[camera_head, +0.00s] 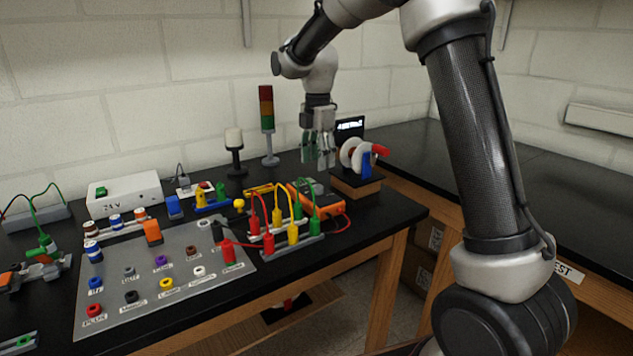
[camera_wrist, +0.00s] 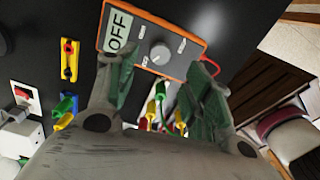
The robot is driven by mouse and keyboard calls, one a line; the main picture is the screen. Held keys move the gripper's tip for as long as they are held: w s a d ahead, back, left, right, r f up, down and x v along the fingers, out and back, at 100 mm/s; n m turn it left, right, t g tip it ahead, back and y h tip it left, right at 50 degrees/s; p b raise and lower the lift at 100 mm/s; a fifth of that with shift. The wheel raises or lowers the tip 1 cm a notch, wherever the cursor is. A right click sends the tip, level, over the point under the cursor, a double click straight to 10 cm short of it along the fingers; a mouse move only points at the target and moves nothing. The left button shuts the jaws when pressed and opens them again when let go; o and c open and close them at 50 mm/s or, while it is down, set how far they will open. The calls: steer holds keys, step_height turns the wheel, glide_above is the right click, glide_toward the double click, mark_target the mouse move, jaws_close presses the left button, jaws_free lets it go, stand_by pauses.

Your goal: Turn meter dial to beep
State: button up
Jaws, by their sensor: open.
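The orange meter (camera_head: 316,199) lies on the black bench, partly behind the coloured test leads. In the wrist view the meter (camera_wrist: 191,67) shows a display (camera_wrist: 117,30) reading OFF and a round grey dial (camera_wrist: 160,54) with small labels around it. My gripper (camera_head: 318,163) hangs above the bench near the meter, pointing down. In the wrist view my gripper (camera_wrist: 165,75) has its two green-grey fingers apart, with the dial showing between them, a little beyond the tips. Nothing is held. I cannot tell the exact height above the dial.
Red, yellow and green plugs (camera_head: 292,232) stand in front of the meter. A spool device (camera_head: 354,155) is right of my gripper. A signal tower (camera_head: 267,120) stands behind. A grey panel (camera_head: 150,308) with labelled knobs fills the front left. The right bench (camera_head: 510,180) is clear.

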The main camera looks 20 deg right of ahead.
mark_target(318, 186)
steer(key=shift+f+n, duration=0.3)
steer(key=shift+f, duration=0.15)
step_height(318, 186, down, 7)
steer(key=shift+r, duration=0.1)
steer(key=c, duration=1)
